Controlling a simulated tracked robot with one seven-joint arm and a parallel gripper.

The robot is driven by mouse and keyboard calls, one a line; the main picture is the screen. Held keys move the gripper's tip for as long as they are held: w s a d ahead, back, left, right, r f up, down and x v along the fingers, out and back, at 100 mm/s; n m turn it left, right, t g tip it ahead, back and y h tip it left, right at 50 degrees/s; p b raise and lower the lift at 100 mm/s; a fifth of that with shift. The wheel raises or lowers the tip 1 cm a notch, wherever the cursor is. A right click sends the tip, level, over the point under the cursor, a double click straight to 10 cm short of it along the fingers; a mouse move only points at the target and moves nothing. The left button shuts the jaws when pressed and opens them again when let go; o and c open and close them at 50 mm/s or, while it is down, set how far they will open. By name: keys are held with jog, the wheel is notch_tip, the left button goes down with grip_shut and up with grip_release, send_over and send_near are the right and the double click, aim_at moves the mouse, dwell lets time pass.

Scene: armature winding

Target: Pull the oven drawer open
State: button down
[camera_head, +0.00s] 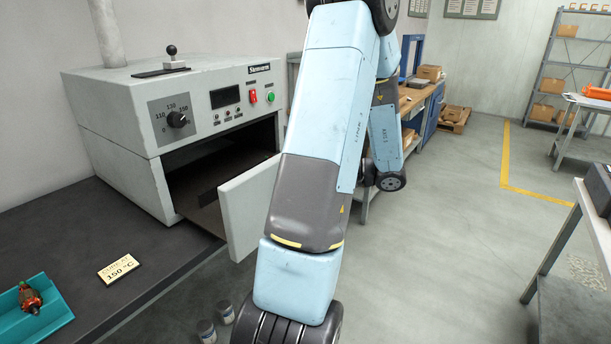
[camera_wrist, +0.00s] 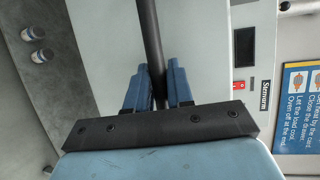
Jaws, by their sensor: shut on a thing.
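The oven (camera_head: 120,110) is a light grey box on the dark bench at left in the head view. Its drawer front (camera_head: 248,205) stands out from the dark oven opening, so the drawer is partly open. My arm crosses the head view and hides my gripper there. In the wrist view my gripper (camera_wrist: 157,80) has its blue fingers shut on the drawer handle (camera_wrist: 148,30), a dark round bar. The pale drawer front (camera_wrist: 105,50) shows behind the bar, with the oven's control panel (camera_wrist: 243,60) to its right.
A sign reading 150 °C (camera_head: 118,268) and a teal tray (camera_head: 45,322) holding an armature (camera_head: 30,297) lie on the bench (camera_head: 75,215). Cans (camera_head: 206,331) stand on the floor below. Another table (camera_head: 560,250) is at right. Open floor (camera_head: 450,220) lies between.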

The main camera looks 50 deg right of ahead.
jog(key=shift+s+f, duration=0.1)
jog(key=shift+f, duration=0.1)
jog(key=c, duration=1.1)
grip_release()
jog(key=shift+r, duration=0.1)
jog(key=v, duration=1.3)
jog(key=shift+s+d, duration=0.25)
jog(key=shift+s, duration=0.05)
